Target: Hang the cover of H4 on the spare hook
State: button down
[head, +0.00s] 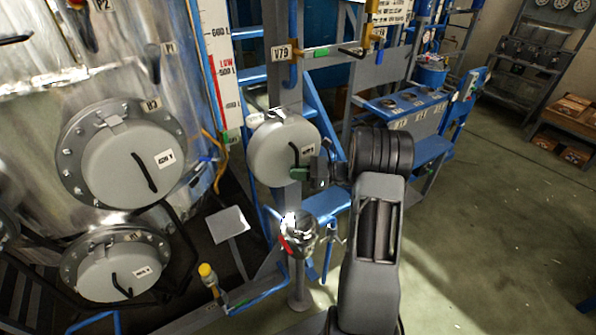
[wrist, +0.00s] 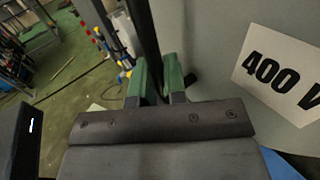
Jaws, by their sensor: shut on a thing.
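A round grey cover (head: 272,152) with a dark bar handle and a small label hangs in the air in front of the blue frame. My gripper (head: 300,173) comes from the right, with green fingertips at the handle. In the wrist view my gripper (wrist: 160,80) is shut on the dark handle (wrist: 145,35), and the cover (wrist: 215,45) fills the right side with a label (wrist: 285,75) reading "400 V", cut off by the edge. The spare hook cannot be made out for certain; whether the cover touches one is hidden.
The steel tank carries a flanged manhole marked H3 with its cover (head: 130,165) on, and a lower covered manhole (head: 118,268). A blue hook (head: 293,75) sits beneath the V79 tag. Open floor (head: 480,230) lies right.

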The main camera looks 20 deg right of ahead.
dwell(0.3)
jog(key=c, duration=1.1)
grip_release()
jog(key=shift+f, duration=0.1)
jog(key=b+v, duration=0.2)
jog(key=v, duration=1.2)
notch_tip(320, 180, down, 5)
jog(key=s+a+n+g+h, duration=0.1)
jog(key=s+n+g+h, duration=0.1)
jog(key=s+a+f+n+g+h, duration=0.1)
jog(key=s+a+n+g+h, duration=0.4)
jog(key=a, duration=0.1)
jog(key=s+a+r+n+t+h+p, duration=0.1)
jog(key=s+a+r+n+h, duration=0.3)
jog(key=a+r+n, duration=0.2)
jog(key=s+a+r+n+t+h, duration=0.1)
jog(key=s+a+r+n+h, duration=0.3)
jog(key=a+n, duration=0.6)
notch_tip(320, 180, up, 2)
jog(key=shift+s+r+n+h+p, duration=0.1)
jog(key=shift+s+n+h+p, duration=0.25)
jog(key=shift+h, duration=0.15)
